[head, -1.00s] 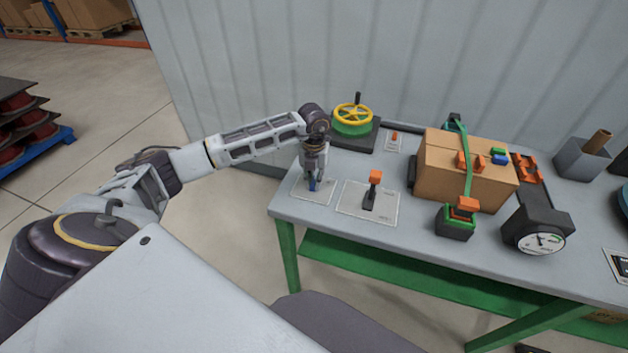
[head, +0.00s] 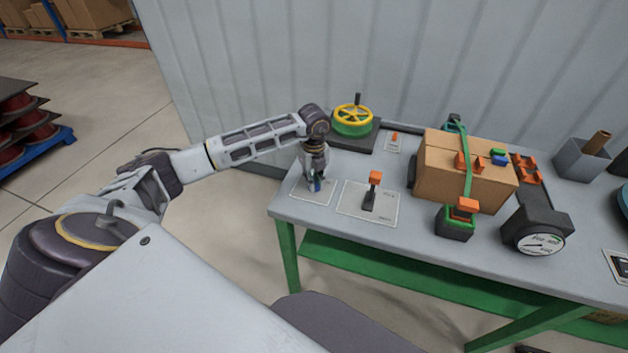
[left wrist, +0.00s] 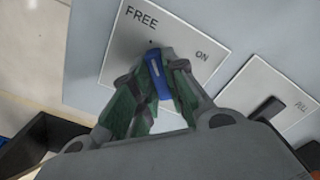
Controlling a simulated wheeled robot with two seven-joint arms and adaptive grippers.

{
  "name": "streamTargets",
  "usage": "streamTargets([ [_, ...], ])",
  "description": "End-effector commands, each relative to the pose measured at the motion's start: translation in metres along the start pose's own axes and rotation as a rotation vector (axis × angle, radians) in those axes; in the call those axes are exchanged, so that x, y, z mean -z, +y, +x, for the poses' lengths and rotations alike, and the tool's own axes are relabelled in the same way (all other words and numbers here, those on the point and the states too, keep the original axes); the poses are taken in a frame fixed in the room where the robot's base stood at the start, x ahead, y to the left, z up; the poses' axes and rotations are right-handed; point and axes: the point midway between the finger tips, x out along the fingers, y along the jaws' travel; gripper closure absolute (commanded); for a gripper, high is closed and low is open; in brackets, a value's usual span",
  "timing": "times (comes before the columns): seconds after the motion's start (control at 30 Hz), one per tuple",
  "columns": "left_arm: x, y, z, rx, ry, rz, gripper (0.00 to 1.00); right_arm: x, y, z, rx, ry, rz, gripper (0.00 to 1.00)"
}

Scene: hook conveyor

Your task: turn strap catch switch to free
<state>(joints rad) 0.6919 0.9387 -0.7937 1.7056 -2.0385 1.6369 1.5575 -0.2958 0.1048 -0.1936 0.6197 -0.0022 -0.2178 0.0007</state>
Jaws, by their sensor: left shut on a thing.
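The strap catch switch is a blue knob (left wrist: 158,75) on a pale plate (left wrist: 190,25) marked FREE and ON. In the left wrist view its light line points up the plate, between the two words. My left gripper (left wrist: 155,80) is shut on the knob, with a green-padded finger on each side. In the head view the gripper (head: 315,187) points down over the plate (head: 304,195) at the table's left end, hiding most of the knob. A green strap (head: 468,172) crosses a cardboard box (head: 435,178), with an orange-topped green catch (head: 456,220) in front. My right gripper is not in view.
An orange-tipped lever (head: 373,188) stands on a plate just right of my gripper. A yellow handwheel (head: 353,115) is behind it. A dial gauge (head: 540,242) is right of the catch. A corrugated wall (head: 330,60) stands behind the table.

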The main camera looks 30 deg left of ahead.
Motion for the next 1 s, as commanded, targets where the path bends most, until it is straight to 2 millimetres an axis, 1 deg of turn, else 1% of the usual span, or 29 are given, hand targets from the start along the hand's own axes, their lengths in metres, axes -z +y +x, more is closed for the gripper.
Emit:
streamTargets([
  [0.2, -0.0012, -0.0006, -0.0013, 0.003, -0.003, -0.034, 1.0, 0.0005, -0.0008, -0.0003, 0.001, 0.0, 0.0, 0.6],
  [0.57, -0.0013, -0.0006, -0.0014, 0.003, -0.003, -0.038, 1.0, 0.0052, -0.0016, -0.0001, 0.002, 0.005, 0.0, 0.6],
  [0.6, -0.0014, -0.0006, -0.0014, 0.003, -0.003, -0.038, 0.81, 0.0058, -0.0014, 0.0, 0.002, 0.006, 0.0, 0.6],
  [0.73, -0.001, -0.0005, -0.0011, 0.002, -0.002, -0.036, 0.64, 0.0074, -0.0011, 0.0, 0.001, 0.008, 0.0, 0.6],
  [1.0, -0.0004, -0.0002, -0.0004, 0.001, -0.001, -0.035, 0.64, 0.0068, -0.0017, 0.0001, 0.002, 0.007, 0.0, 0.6],
])
